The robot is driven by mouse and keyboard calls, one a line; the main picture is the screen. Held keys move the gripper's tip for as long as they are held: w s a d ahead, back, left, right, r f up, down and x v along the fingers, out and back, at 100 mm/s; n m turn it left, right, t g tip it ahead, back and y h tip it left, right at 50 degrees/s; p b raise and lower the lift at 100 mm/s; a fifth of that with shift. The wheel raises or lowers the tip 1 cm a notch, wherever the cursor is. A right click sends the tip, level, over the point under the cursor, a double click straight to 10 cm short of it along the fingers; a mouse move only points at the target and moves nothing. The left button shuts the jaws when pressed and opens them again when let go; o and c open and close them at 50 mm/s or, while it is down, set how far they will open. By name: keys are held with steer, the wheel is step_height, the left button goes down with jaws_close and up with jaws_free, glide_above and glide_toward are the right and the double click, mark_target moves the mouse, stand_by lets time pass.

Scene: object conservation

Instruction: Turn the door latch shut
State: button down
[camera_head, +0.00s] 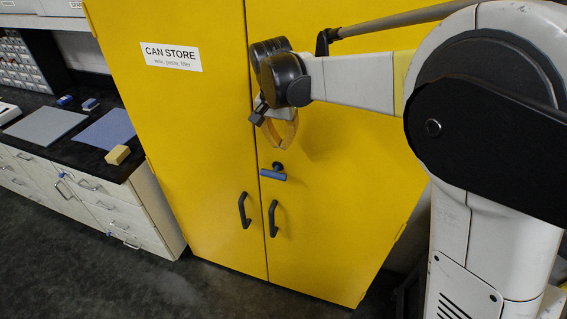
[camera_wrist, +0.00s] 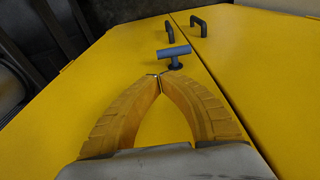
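The door latch (camera_head: 273,174) is a blue T-shaped handle on a dark round stem, on the right door of the yellow cabinet (camera_head: 335,190), near the door seam. Its bar lies about level, across the line of the seam. In the wrist view the latch (camera_wrist: 174,53) stands just beyond my fingertips and does not touch them. My gripper (camera_head: 279,147) hangs above the latch in the head view, pointing down along the door. Its two orange-yellow curved fingers (camera_wrist: 156,76) meet at the tips with nothing between them.
Two dark pull handles (camera_head: 244,210) (camera_head: 273,218) sit below the latch, one on each door. Left of the cabinet stands a black-topped counter (camera_head: 60,135) with drawers, bearing mats and a tan block (camera_head: 117,155). The floor in front is clear.

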mark_target(284, 175)
steer(key=w+f+b, duration=0.1)
steer(key=f, duration=0.3)
steer(key=f+b, duration=0.1)
steer(key=f, duration=0.4)
steer(key=w+d+f, duration=0.1)
steer(key=f, duration=0.3)
steer(key=shift+w+f+b, duration=0.25)
steer(key=shift+w+b, duration=0.05)
steer(key=shift+b, duration=0.1)
